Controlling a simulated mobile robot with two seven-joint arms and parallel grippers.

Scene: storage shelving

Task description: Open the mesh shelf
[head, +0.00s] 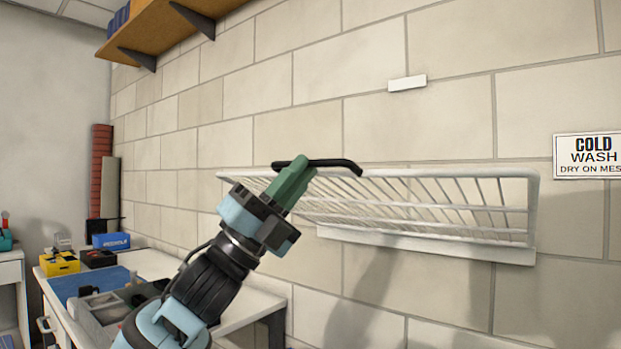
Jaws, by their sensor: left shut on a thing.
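The mesh shelf (430,207) is a white wire rack on the block wall, in the middle and right of the head view. Its lower edge meets a white rail (425,245) on the wall, and its wire panel stands out from the wall at a slant. A black bar handle (338,163) sits at its upper edge. My left gripper (296,176), with green fingers, is shut on the left part of this handle. The fingers and wrist hide part of the shelf's left side. My right gripper is not in view.
A small white block (407,83) is on the wall above the shelf. A wooden wall shelf (170,30) hangs at upper left. A workbench (255,300) with a yellow box (60,264) and other items stands below left. A "COLD WASH" sign (590,156) is at right.

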